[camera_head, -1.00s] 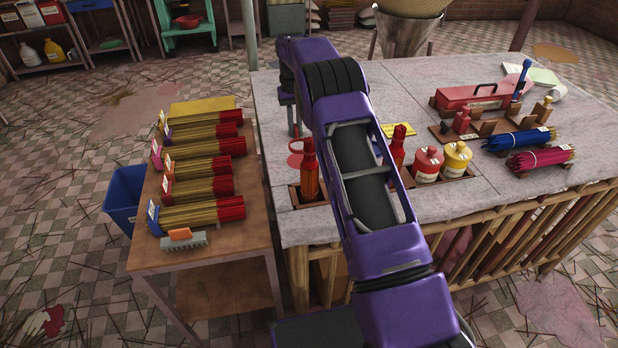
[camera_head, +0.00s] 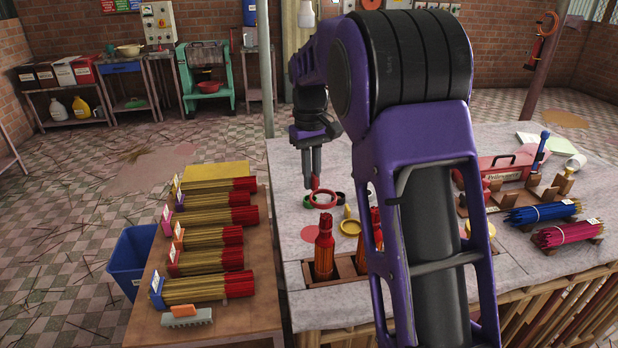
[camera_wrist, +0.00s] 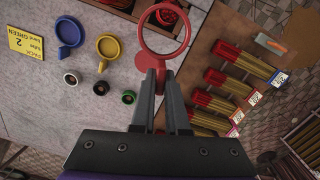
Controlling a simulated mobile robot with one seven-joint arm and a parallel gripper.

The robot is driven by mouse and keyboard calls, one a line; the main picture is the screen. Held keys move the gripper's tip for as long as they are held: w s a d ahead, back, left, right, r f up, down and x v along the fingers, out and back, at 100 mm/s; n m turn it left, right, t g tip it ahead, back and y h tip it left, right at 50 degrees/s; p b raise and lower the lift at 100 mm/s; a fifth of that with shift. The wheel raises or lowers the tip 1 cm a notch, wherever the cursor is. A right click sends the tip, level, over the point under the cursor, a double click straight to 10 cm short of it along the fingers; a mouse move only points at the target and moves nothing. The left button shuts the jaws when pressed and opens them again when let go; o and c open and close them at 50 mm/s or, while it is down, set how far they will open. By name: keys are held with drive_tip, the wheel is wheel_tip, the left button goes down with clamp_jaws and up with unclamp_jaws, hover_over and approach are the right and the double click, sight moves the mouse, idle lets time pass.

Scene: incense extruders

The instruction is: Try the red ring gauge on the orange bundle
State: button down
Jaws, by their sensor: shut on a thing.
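The red ring gauge (camera_head: 323,199) is held by its handle in my gripper (camera_head: 314,183), whose two fingers are shut on it. The orange bundle (camera_head: 210,237), with an orange tag and red tips, lies in a row of bundles on the wooden side table. The ring is apart from it, to its right.
Blue (camera_wrist: 68,35) and yellow (camera_wrist: 107,47) ring gauges lie on the stone top beside several small rings (camera_wrist: 100,88). A blue bin (camera_head: 130,258) stands left.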

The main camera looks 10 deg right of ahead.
sight(313, 191)
drive_tip(key=shift+s+a+r+n, duration=0.1)
drive_tip(key=shift+s+r+n, duration=0.1)
drive_tip(key=shift+s, duration=0.5)
drive_tip(key=shift+s+r+n, duration=0.1)
drive_tip(key=shift+s+r, duration=0.1)
drive_tip(key=shift+s, duration=0.45)
drive_tip(key=shift+f+b, duration=1.05)
drive_tip(key=shift+b, duration=0.05)
drive_tip(key=shift+f, duration=0.15)
drive_tip(key=shift+f+b, duration=0.85)
drive_tip(key=shift+f, duration=0.85)
drive_tip(key=shift+f+b, duration=2.9)
drive_tip(key=shift+f, duration=2.45)
